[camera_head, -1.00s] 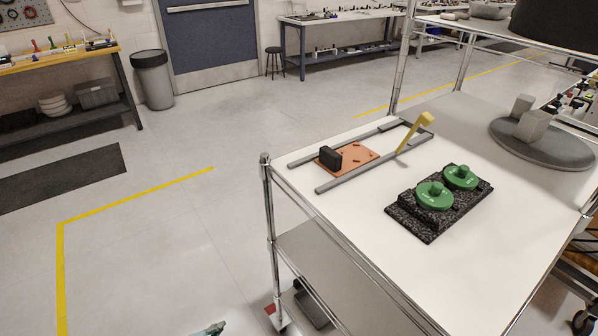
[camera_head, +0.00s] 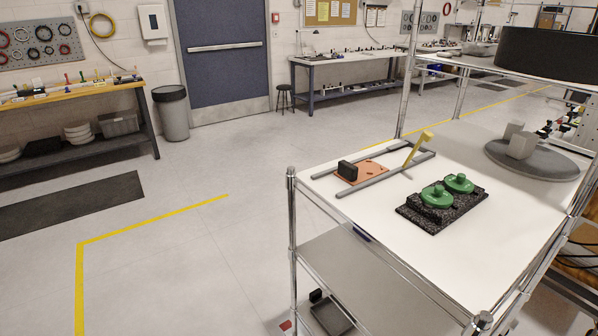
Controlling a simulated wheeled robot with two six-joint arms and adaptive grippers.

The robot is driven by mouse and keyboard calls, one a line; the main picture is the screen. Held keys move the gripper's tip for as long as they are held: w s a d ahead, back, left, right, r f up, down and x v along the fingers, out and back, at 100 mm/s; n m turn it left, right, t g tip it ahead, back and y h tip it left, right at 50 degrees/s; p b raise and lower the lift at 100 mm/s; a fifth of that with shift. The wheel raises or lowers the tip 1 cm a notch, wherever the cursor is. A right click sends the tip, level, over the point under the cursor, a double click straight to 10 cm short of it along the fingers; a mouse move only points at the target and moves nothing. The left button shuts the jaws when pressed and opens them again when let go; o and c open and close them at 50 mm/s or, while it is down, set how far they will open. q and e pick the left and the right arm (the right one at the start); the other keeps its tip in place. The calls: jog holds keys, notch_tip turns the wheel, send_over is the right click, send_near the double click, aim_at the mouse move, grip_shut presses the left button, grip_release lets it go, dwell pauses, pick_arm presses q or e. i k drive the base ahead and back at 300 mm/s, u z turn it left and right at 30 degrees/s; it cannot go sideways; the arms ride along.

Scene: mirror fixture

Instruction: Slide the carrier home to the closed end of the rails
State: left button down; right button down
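The carrier (camera_head: 371,172) is an orange plate with a black block (camera_head: 347,171) standing on its left part. It lies between two grey rails (camera_head: 378,186) on the white top of a wire-shelf cart. It sits toward the left, open end of the rails. A grey crossbar (camera_head: 417,150) joins the rails at their right, far end. A yellow lever (camera_head: 417,148) stands tilted near that end. Neither of my grippers is in view.
A black speckled block with two green knobbed discs (camera_head: 437,196) stands on the cart top (camera_head: 462,243), right of the rails. A grey round plate (camera_head: 535,160) with light blocks is farther right. Chrome posts (camera_head: 291,250) stand at the cart's corners. Open floor lies to the left.

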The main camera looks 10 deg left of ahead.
aim_at(356, 174)
jog(key=u, duration=2)
jog(key=i, duration=2.05)
jog(key=z, duration=2.3)
